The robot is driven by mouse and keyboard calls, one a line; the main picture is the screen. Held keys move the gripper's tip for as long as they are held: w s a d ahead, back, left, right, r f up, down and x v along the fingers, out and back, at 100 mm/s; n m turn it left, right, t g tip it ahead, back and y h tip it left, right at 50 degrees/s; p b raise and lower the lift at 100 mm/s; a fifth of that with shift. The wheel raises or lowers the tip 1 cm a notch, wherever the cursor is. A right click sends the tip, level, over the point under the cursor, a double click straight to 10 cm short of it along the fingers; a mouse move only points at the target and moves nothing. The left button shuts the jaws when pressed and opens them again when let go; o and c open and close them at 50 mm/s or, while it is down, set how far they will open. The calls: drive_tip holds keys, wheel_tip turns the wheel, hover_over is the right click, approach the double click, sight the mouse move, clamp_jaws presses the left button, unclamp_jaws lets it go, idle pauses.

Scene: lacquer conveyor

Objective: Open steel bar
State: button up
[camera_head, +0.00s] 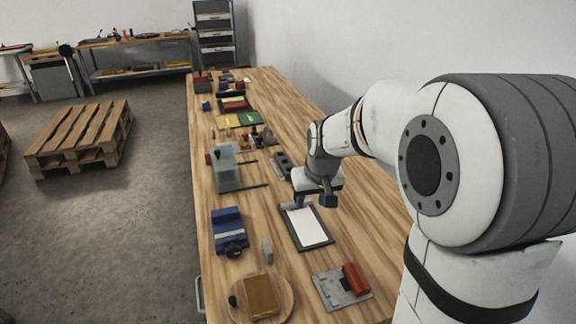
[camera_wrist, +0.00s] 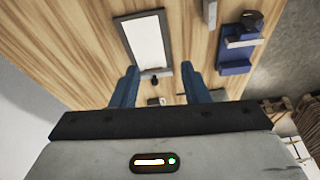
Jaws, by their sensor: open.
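A dark-framed board with a white sheet (camera_head: 308,232) lies flat on the wooden bench, and it also shows in the wrist view (camera_wrist: 147,42). A short grey bar (camera_wrist: 157,72), which looks like the steel bar, crosses the board's end nearest my gripper. In the head view a grey end of it (camera_head: 287,206) shows at the board's far edge; the rest is hidden by my gripper. My gripper (camera_head: 303,203) points down over that end. In the wrist view its blue fingers (camera_wrist: 161,76) are apart, one on each side of the bar, with nothing held. Contact cannot be told.
A blue vise (camera_head: 229,231) and a small grey block (camera_head: 267,251) stand left of the board. A grey plate with a red block (camera_head: 354,279) and a round wooden board (camera_head: 286,299) lie nearer. A grey-green box (camera_head: 227,172) stands beyond. The wall borders the bench's right.

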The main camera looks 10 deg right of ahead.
drive_tip(key=w+f+p, duration=0.2)
drive_tip(key=w+f, duration=0.1)
drive_tip(key=w, duration=0.8)
drive_tip(key=shift+n+t, duration=0.5)
drive_tip(key=w+f+p, duration=0.1)
drive_tip(key=w+f, duration=0.2)
drive_tip(key=f, duration=0.1)
drive_tip(key=w+f+p, duration=0.1)
drive_tip(key=w+f, duration=0.3)
drive_tip(key=w+f+p, duration=0.2)
drive_tip(key=w+f, duration=0.2)
drive_tip(key=f, duration=0.1)
drive_tip(key=shift+d, duration=0.15)
clamp_jaws()
